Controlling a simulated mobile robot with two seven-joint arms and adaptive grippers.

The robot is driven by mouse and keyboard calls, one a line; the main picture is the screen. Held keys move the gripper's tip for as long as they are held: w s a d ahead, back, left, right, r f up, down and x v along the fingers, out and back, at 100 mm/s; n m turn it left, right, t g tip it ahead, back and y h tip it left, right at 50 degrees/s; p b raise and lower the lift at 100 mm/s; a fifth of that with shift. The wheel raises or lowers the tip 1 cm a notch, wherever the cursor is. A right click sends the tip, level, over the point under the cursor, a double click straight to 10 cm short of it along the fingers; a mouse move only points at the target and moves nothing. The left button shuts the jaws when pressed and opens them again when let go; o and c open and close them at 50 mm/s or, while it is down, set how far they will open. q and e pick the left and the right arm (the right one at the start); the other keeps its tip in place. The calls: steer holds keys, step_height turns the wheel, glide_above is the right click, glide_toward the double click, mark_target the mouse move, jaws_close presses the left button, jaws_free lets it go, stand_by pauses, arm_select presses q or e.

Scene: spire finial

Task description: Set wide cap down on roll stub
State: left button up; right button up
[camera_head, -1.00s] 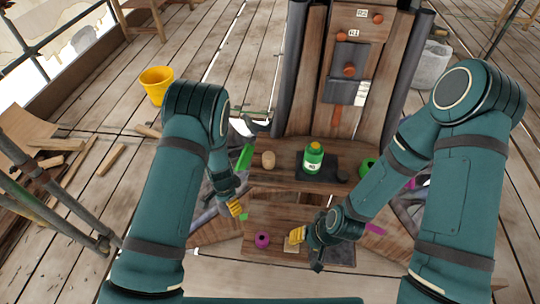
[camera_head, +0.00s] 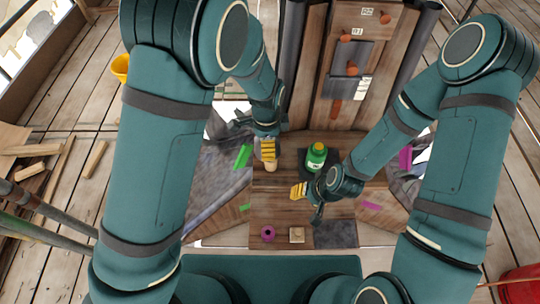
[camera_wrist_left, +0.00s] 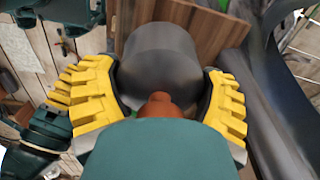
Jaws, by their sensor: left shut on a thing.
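In the left wrist view my left gripper (camera_wrist_left: 158,95) is shut on a dark grey rounded piece (camera_wrist_left: 160,58), which looks like the wide cap. An orange-brown knob (camera_wrist_left: 157,106) shows between it and my palm. Orange-brown stubs stick out of the board by the R1 label (camera_head: 345,37) and the R2 label (camera_head: 385,18); I cannot tell which thing is the roll stub. My right gripper (camera_head: 299,190) is over the bench, its fingers too small to judge.
A green bottle (camera_head: 316,158) stands on a dark mat right of the left gripper. A pink ring (camera_head: 268,233), a tan square block (camera_head: 296,234) and a dark grey pad (camera_head: 335,234) lie at the bench front. A green bar (camera_head: 242,157) is at the left.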

arm_select(q)
steer(key=shift+d+r+m, duration=0.15)
steer(key=shift+d+m, duration=0.15)
steer(key=shift+d, duration=0.15)
step_height(320, 180, down, 7)
steer(key=shift+d+r, duration=0.1)
steer(key=shift+w+f+b, duration=0.1)
steer(key=shift+f+b, duration=0.3)
steer(key=shift+f, duration=1.1)
steer(key=shift+f, duration=0.1)
steer(key=o, duration=1.2)
